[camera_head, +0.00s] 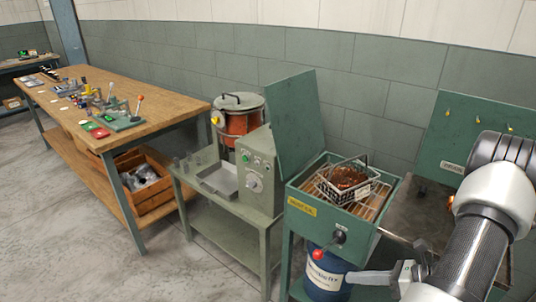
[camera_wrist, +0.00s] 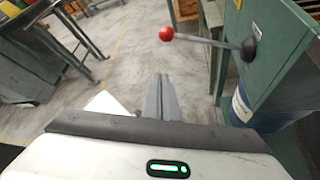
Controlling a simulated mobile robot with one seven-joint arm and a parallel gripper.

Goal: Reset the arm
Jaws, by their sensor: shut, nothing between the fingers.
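The fingers point out over the grey floor. A lever with a red knob (camera_wrist: 166,33) juts from the green station to the right of the fingers, apart from them. My arm fills the right edge of the head view.
The green station (camera_head: 362,236) has its lid up, with a wire basket (camera_head: 349,184) of brown parts inside. A blue drum (camera_head: 326,276) stands below. A grey-green machine stand (camera_head: 222,195) and wooden workbench (camera_head: 163,92) stand to the left. The floor (camera_head: 90,235) in front is clear.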

